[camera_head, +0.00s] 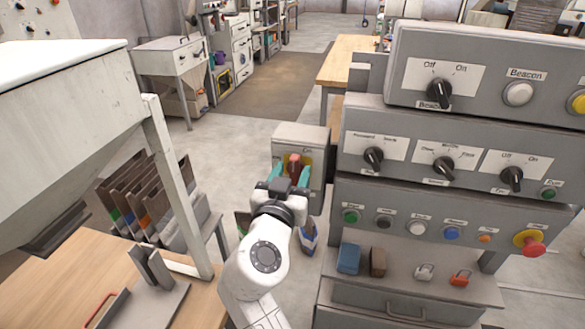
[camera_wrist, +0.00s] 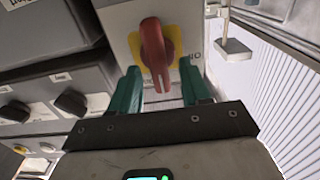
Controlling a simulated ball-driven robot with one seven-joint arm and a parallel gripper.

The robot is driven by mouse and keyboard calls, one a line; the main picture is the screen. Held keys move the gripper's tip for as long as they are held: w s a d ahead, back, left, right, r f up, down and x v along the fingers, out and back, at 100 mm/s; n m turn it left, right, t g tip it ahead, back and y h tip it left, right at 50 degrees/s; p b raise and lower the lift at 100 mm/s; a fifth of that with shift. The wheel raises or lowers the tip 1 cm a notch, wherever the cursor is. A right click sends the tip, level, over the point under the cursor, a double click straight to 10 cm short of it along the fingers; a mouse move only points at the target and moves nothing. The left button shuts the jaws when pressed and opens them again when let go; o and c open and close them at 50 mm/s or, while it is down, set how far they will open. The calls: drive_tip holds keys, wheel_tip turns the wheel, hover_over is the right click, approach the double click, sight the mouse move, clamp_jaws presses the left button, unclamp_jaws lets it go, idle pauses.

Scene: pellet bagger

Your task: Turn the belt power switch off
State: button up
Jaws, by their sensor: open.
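The belt power switch appears to be the red rotary handle (camera_head: 294,161) on a yellow plate, on the front of a grey box (camera_head: 288,133). In the wrist view the red handle (camera_wrist: 155,50) points nearly straight along the picture's vertical, slightly tilted. My gripper (camera_head: 289,174) is open, with one teal finger on each side of the handle in both views. In the wrist view the handle's lower end lies between the fingers (camera_wrist: 160,82), with a gap on both sides. I cannot tell how deep the fingers reach. Lettering beside the yellow plate is only partly readable.
A grey control console (camera_head: 430,215) with black knobs, buttons and a red emergency stop (camera_head: 529,242) stands close on the right. Brown bags with coloured marks (camera_head: 140,200) and a hopper (camera_head: 70,110) are on the left. Open floor (camera_head: 240,125) lies behind the switch box.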

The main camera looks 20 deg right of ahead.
drive_tip(key=shift+w+d, duration=0.25)
drive_tip(key=shift+w, duration=0.05)
drive_tip(key=shift+c, duration=0.2)
drive_tip(key=c, duration=0.7)
drive_tip(key=shift+o, duration=0.2)
